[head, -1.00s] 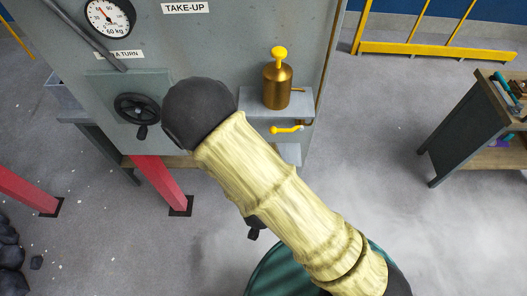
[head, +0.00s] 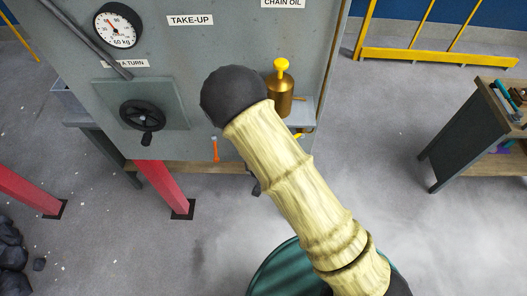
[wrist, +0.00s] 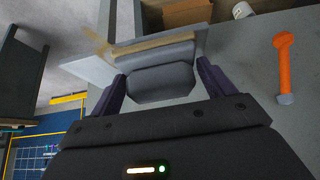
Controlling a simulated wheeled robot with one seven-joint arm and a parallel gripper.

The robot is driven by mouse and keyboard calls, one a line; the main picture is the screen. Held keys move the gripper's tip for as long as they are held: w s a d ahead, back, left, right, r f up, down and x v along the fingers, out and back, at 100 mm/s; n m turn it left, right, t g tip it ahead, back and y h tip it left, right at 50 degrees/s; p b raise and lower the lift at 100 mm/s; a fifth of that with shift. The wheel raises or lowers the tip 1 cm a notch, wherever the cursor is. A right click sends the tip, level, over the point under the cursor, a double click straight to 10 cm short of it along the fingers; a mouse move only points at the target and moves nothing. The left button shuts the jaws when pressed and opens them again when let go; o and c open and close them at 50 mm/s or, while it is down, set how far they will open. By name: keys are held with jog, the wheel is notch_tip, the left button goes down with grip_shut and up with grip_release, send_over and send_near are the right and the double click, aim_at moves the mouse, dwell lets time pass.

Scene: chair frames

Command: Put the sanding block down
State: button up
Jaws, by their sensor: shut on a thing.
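In the wrist view, my gripper (wrist: 161,74) has its two dark purple fingers on either side of a dark grey, rounded block (wrist: 160,84), which I take to be the sanding block. It is shut on it. A tan layer (wrist: 155,50) shows just beyond the block. A light grey plate (wrist: 92,66), seemingly the small shelf, lies behind it; I cannot tell whether the block touches it. In the head view my arm hides the gripper and the block. The small grey shelf (head: 304,110) shows only partly past my arm.
A brass oil can (head: 279,100) with a yellow top stands on the shelf, close to my arm. The grey machine panel (head: 190,60) carries a handwheel (head: 143,115) and a dial (head: 118,25). An orange tool (wrist: 285,65) is at the panel. A workbench (head: 465,135) stands at right.

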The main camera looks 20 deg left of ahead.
jog(key=shift+s, duration=0.1)
jog(key=w+p, duration=0.1)
jog(key=w, duration=0.1)
jog(key=w+a+p, duration=0.1)
jog(key=w, duration=0.1)
jog(key=shift+f, duration=0.55)
jog(key=shift+c, duration=0.3)
jog(key=o, duration=0.9)
jog(key=shift+f, duration=0.15)
jog(key=b+v, duration=0.4)
jog(key=v, duration=1.3)
jog(key=shift+d+r, duration=0.1)
jog(key=shift+r, duration=0.15)
